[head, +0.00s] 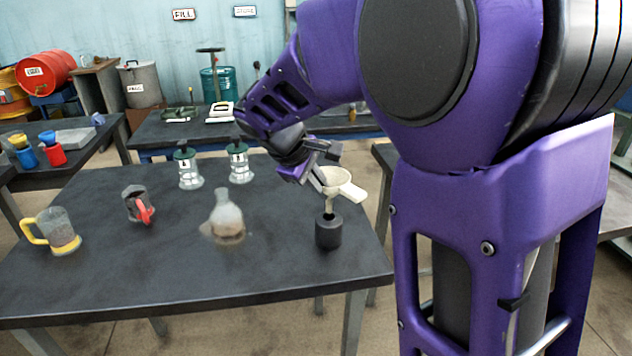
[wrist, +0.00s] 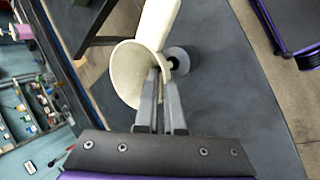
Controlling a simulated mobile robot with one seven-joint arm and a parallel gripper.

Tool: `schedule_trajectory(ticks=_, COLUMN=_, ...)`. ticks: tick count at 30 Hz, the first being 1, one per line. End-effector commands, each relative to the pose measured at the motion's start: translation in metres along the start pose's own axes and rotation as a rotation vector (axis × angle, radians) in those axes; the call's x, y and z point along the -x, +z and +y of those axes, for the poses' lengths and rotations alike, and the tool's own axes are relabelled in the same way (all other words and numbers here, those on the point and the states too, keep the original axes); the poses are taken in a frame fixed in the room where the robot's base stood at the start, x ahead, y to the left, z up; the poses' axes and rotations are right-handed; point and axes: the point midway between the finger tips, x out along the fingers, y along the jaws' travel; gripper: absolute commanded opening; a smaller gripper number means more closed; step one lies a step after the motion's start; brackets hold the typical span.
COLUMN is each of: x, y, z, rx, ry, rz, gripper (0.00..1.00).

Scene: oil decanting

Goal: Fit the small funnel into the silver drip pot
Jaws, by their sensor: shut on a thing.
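My gripper (head: 319,181) is shut on the pale cream funnel (head: 340,180) at its rim, at the table's right side. In the wrist view the fingers (wrist: 160,82) grip the wall of the funnel (wrist: 128,75), with the cylinder (wrist: 190,58) just beyond. Two silver pots with green tops stand at the back, one left (head: 188,168) and one right (head: 239,163); which is the drip pot is unclear.
A glass flask (head: 226,220) stands mid-table. A dark pot with a red handle (head: 138,204) and a jug with a yellow handle (head: 60,232) stand left. The dark table (head: 170,272) is clear along its front. Other tables stand behind.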

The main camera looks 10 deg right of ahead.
Motion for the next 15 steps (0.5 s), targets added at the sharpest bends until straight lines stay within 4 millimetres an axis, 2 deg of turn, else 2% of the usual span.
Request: schedule_trajectory(ticks=15, x=-0.015, y=-0.002, z=-0.010, rx=0.000, ry=0.000, rz=0.000, gripper=0.00)
